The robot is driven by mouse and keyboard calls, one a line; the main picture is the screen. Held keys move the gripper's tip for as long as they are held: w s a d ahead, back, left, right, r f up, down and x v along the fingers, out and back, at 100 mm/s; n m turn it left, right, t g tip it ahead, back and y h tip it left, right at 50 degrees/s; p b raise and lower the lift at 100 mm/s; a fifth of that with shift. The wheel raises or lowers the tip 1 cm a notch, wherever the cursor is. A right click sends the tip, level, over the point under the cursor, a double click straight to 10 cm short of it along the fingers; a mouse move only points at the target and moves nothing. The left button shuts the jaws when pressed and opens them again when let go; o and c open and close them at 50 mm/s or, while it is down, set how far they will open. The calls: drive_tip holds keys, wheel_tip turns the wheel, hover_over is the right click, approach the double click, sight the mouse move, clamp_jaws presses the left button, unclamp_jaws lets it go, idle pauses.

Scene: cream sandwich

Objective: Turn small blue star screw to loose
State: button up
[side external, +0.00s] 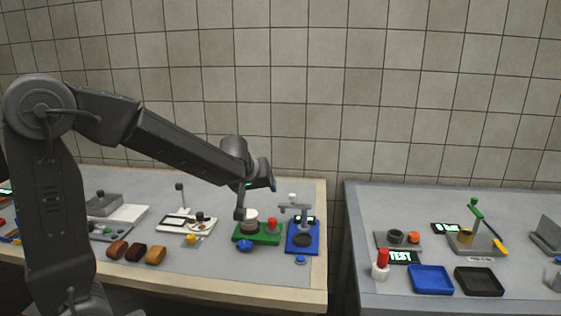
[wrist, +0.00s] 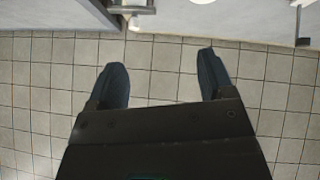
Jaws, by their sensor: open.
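A small blue knob (side external: 300,260) sits at the front of the blue stand (side external: 316,243) in the side view. A larger blue lobed knob (side external: 244,246) sits at the front left of the green base (side external: 263,239). Both are too small here to tell which is the star screw or how tight it is. My gripper (side external: 256,198) hangs above the green base, up and left of the blue stand. In the wrist view my gripper (wrist: 160,76) has its two dark fingers wide apart with nothing between them. Neither blue knob is recognisable there.
The green base carries a pale-topped round part (side external: 250,216) and a red knob (side external: 272,224). Brown and tan pieces (side external: 133,252) lie to the left. A gap separates this table from the right table (side external: 375,295), which holds trays and other stands. The front table strip is clear.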

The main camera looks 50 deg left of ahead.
drive_tip(key=w+d+r+m+t+h, duration=0.1)
drive_tip(key=d+r+m+t+h, duration=0.2)
drive_tip(key=d+r, duration=0.5)
drive_tip(key=shift+d+r+m+t, duration=0.2)
drive_tip(key=shift+r+m+t, duration=0.35)
drive_tip(key=shift+t, duration=0.55)
drive_tip(key=n+g+h, duration=0.2)
drive_tip(key=n+g, duration=0.2)
drive_tip(key=g, duration=0.8)
approach(244, 244)
wheel_tip(244, 244, down, 9)
drive_tip(key=shift+d+r, duration=0.15)
drive_tip(key=shift+r, duration=0.05)
